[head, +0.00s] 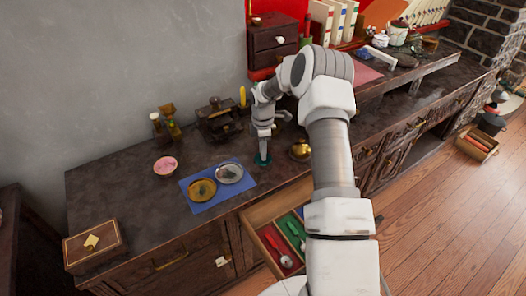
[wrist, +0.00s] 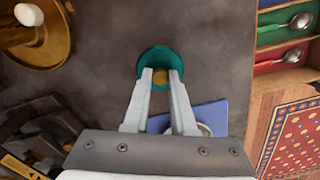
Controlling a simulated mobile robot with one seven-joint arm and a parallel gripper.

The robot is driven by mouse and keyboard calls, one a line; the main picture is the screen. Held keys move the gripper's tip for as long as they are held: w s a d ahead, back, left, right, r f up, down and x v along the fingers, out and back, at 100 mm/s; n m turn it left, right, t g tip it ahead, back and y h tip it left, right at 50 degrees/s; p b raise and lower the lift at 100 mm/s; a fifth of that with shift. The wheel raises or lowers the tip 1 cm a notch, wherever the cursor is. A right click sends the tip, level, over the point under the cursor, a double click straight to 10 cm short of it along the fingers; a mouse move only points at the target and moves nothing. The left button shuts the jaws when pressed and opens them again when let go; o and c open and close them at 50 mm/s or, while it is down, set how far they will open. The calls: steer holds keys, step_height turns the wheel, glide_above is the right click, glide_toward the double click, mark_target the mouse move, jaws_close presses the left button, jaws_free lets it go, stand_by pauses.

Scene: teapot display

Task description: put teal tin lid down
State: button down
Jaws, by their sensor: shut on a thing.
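The teal tin lid (wrist: 158,54) is a round teal piece with a gold knob, seen in the wrist view at my fingertips. My gripper (wrist: 160,73) is shut on the knob, with one finger on each side of it. In the head view the teal lid (head: 263,160) shows below my gripper (head: 264,151), over the dark counter (head: 130,180), just right of the blue mat (head: 220,198). I cannot tell whether its underside touches the counter. No teal tin can be made out.
The blue mat holds a gold dish (head: 202,190) and a silvery dish (head: 229,173). A brass pot (head: 300,149) stands right of the lid. A dark ornate object (head: 216,119) stands behind. A pink bowl (head: 165,166) is left. An open drawer (head: 262,216) with utensils juts out in front.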

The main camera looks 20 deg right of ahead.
steer(key=shift+f, duration=0.15)
steer(key=c, duration=0.7)
jaws_free()
steer(key=shift+c, duration=0.2)
